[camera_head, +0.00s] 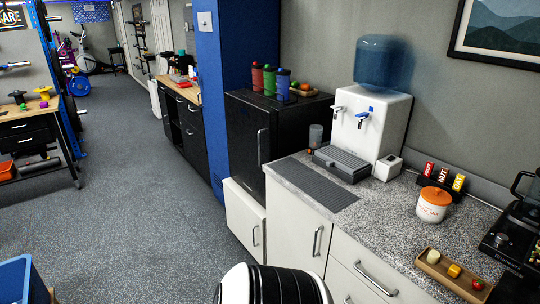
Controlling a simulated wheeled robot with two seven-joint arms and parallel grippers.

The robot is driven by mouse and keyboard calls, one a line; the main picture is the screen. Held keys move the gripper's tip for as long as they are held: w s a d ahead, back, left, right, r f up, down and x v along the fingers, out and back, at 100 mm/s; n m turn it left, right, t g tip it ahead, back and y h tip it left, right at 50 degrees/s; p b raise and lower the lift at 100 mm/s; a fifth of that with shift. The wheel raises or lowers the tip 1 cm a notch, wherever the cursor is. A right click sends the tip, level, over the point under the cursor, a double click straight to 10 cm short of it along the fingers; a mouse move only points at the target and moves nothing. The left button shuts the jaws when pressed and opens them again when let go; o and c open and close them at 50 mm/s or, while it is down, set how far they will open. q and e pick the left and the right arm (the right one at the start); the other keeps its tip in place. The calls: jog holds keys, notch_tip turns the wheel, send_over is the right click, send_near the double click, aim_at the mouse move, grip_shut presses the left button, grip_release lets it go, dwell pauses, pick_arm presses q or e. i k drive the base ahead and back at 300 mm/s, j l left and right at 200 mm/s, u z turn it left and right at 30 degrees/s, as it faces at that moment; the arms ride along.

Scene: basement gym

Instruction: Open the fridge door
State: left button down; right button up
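The fridge (243,140) is a small black unit by the blue pillar, left of the water dispenser. It stands above a low white cabinet. Its door looks shut, and an upright metal handle (261,146) shows near the door's right edge. Several bottles (269,80) and a small tray (303,90) with colourful items stand on the fridge top. Neither of my grippers is in view.
A speckled counter (400,225) runs along the right with a water dispenser (373,125), an orange-lidded jar (433,204) and a wooden tray (436,265). A white cabinet (240,212) is under the fridge. The grey floor (130,200) left of the fridge is clear.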

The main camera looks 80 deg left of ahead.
aim_at(251, 126)
jog(key=u, duration=2.95)
